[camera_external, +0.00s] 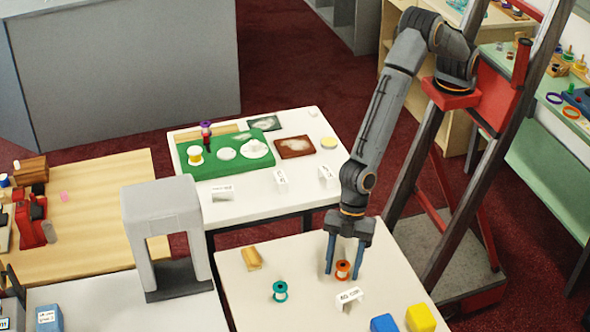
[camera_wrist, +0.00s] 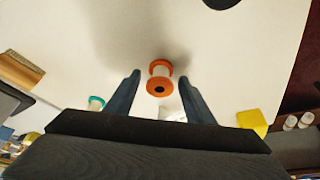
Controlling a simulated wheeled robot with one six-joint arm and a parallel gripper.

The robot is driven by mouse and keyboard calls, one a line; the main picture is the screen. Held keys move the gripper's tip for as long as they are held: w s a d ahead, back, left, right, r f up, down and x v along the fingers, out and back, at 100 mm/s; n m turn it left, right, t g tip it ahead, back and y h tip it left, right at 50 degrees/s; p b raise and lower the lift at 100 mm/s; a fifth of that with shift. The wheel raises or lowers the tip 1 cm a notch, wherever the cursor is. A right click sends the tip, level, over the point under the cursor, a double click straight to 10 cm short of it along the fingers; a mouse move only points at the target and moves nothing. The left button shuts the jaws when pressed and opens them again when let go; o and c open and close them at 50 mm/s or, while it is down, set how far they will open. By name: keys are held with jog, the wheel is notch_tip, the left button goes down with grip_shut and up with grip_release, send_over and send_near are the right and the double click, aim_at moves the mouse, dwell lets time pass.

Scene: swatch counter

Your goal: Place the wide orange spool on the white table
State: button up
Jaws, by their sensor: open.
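The orange spool (camera_external: 342,271), with orange flanges and a pale middle, stands upright on the near off-white table (camera_external: 240,290). My gripper (camera_external: 342,277) points down over it with its two blue fingers apart, one on each side. In the wrist view the spool (camera_wrist: 160,68) shows between the open fingertips (camera_wrist: 160,77), with a gap on both sides. Whether its base touches the table is partly hidden. A second white table (camera_external: 325,175) stands behind, holding a green mat.
On the near table are a teal spool (camera_external: 280,291), a tan wooden block (camera_external: 251,258), a white sign (camera_external: 349,298), a blue block (camera_external: 384,323) and a yellow block (camera_external: 420,317). A grey arch (camera_external: 165,210) stands left.

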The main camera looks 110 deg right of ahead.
jog(key=shift+d+r, duration=0.1)
jog(key=shift+r, duration=0.45)
jog(key=b+v, duration=0.3)
jog(key=v, duration=0.8)
jog(key=shift+r, duration=0.1)
jog(key=s+d+m+h, duration=0.1)
jog(key=s+d, duration=0.3)
jog(key=d, duration=0.8)
jog(key=s+d+m+h, duration=0.1)
jog(key=s+d+m, duration=0.3)
jog(key=d, duration=0.7)
jog(key=s+d+m+g+h, duration=0.1)
jog(key=s+d+m, duration=0.2)
jog(key=d, duration=0.9)
jog(key=shift+s+d, duration=0.4)
jog(key=shift+s, duration=0.85)
jog(key=shift+o, duration=0.5)
jog(key=s+d+m+g, duration=0.1)
jog(key=s+d+m, duration=0.1)
jog(key=s+d, duration=0.4)
jog(key=s+f, duration=0.1)
jog(key=s, duration=0.1)
jog(key=shift+s+d+m+h, duration=0.25)
jog(key=shift+s+m+h, duration=0.05)
jog(key=shift+m+h, duration=0.1)
